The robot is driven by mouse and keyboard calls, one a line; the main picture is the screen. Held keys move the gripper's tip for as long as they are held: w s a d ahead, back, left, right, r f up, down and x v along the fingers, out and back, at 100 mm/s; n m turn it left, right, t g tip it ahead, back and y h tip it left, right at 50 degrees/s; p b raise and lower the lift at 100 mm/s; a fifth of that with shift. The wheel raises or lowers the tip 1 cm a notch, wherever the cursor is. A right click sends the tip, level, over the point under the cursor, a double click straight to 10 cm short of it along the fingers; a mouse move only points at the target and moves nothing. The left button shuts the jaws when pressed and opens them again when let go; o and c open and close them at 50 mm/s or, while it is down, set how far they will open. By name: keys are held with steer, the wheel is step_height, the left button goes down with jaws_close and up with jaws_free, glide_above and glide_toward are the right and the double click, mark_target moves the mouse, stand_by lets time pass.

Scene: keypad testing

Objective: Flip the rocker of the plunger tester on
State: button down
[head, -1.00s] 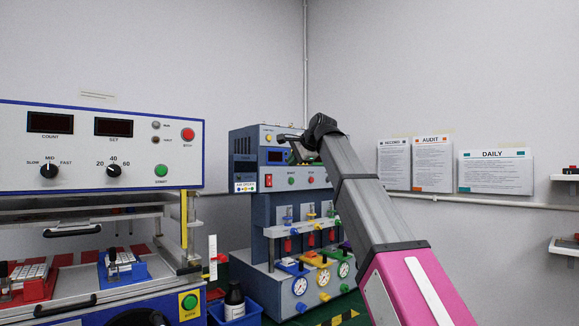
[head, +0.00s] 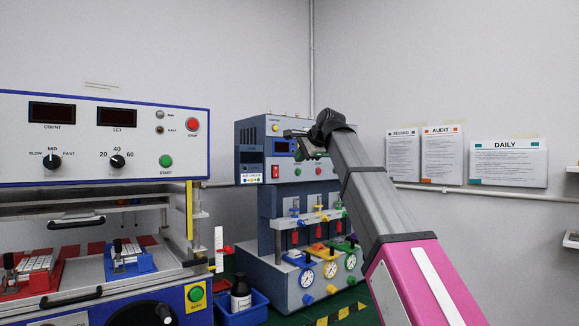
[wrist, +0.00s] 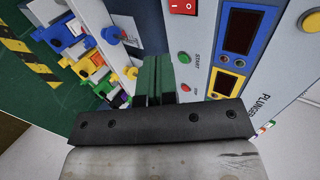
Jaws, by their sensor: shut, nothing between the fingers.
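The plunger tester (head: 262,215) is a blue and grey machine right of centre in the head view. Its red rocker (head: 275,172) is at the left of the front panel; the wrist view shows it at the top edge (wrist: 183,6), partly cut off. Which way the rocker is tipped is too small to tell. My gripper (head: 306,152) is in front of the panel's upper part, right of and above the rocker in the head view. Its green fingers (wrist: 157,72) are shut and empty, apart from the rocker in the wrist view.
A green start button (wrist: 184,58), a small red button (wrist: 186,88) and a display (wrist: 243,30) are on the panel near my fingers. Coloured clamps and dial gauges (head: 307,278) are below. Another test machine (head: 100,170) stands left; a blue bin (head: 240,310) is between them.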

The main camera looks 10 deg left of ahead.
mark_target(276, 171)
steer(key=x, duration=0.4)
steer(key=r+x, duration=0.1)
steer(key=x, duration=0.7)
steer(key=shift+w+a+r, duration=0.1)
steer(key=shift+w+a, duration=0.2)
steer(key=shift+w, duration=0.1)
steer(key=shift+w+a, duration=0.25)
steer(key=shift+a, duration=0.1)
steer(key=shift+w+a, duration=0.15)
steer(key=shift+r, duration=0.75)
